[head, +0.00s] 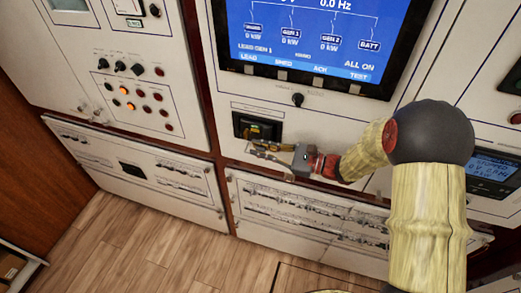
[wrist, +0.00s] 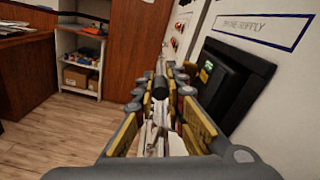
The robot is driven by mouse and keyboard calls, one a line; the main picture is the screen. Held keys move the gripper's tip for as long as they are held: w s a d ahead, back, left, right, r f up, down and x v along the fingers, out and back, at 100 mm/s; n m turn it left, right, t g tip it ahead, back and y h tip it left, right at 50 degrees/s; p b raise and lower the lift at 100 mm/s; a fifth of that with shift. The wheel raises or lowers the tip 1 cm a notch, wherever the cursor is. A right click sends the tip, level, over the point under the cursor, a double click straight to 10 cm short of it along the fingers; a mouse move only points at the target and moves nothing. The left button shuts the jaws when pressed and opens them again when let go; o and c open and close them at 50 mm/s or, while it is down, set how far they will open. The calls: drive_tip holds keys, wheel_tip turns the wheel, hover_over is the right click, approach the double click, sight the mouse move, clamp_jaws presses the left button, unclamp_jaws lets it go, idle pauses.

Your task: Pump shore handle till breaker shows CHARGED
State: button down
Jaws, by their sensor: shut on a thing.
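The shore breaker (head: 243,122) is a black unit set in the white panel below the large screen. In the wrist view its black housing (wrist: 240,78) stands at the right, under a label whose legible word is SUPPLY. A small green-yellow mark (wrist: 206,70) shows on its face; I cannot read whether it says CHARGED. My gripper (head: 262,148) is just in front of the breaker's lower part. In the wrist view my gripper (wrist: 163,78) is shut on a dark, round-ended handle (wrist: 160,88) between its fingers. The fingers hide most of the handle.
The large blue screen (head: 310,35) is above, with a small black knob (head: 298,99) below it. A panel of lamps and knobs (head: 130,90) is at the left. Low white panels (head: 300,205) run along the bottom. Wood floor (head: 180,255) is clear in front.

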drive_tip(key=shift+f+n, duration=0.25)
drive_tip(key=shift+n, duration=0.05)
drive_tip(key=c, duration=1.9)
unclamp_jaws()
drive_tip(key=shift+o, duration=0.5)
drive_tip(key=v, duration=1.2)
drive_tip(key=shift+r, duration=0.2)
